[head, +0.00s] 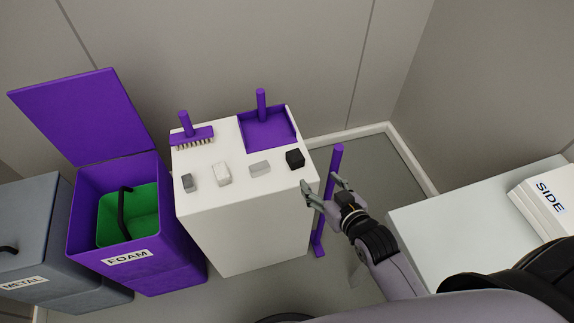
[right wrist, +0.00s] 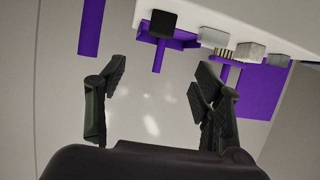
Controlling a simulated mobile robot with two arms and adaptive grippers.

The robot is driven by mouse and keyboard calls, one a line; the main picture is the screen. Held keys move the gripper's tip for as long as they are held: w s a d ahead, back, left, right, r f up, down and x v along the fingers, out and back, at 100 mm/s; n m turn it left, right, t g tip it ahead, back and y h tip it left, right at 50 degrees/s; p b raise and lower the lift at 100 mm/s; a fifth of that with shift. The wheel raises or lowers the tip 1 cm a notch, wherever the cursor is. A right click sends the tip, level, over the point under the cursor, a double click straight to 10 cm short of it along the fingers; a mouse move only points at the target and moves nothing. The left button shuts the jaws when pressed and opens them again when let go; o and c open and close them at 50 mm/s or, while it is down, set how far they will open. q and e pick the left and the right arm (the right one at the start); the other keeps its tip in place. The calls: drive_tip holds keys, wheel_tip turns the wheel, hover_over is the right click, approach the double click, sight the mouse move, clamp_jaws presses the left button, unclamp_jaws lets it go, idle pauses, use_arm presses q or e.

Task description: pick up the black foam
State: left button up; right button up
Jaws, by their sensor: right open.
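The black foam (head: 295,159) is a small dark block on the white cabinet top (head: 205,161), near its right edge and in front of the purple dustpan. In the right wrist view the black foam (right wrist: 163,23) shows at the top, beyond the fingers. My right gripper (head: 322,187) is open and empty, just right of the cabinet and in front of the foam, apart from it. The right wrist view also shows its two fingers (right wrist: 160,85) spread with nothing between them. My left gripper is in neither view.
A light grey block (head: 260,169), a white block (head: 222,174) and a dark grey block (head: 189,183) lie left of the foam. Behind are a purple brush (head: 192,137) and dustpan (head: 268,132). A purple pole (head: 331,178) stands by my right gripper. An open purple FOAM bin (head: 122,233) stands left.

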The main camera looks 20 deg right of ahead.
sight(297, 158)
drive_tip(key=x, duration=1.7)
drive_tip(key=shift+f, duration=0.2)
drive_tip(key=shift+s+d, duration=0.1)
drive_tip(key=shift+c, duration=0.2)
drive_tip(key=c, duration=0.8)
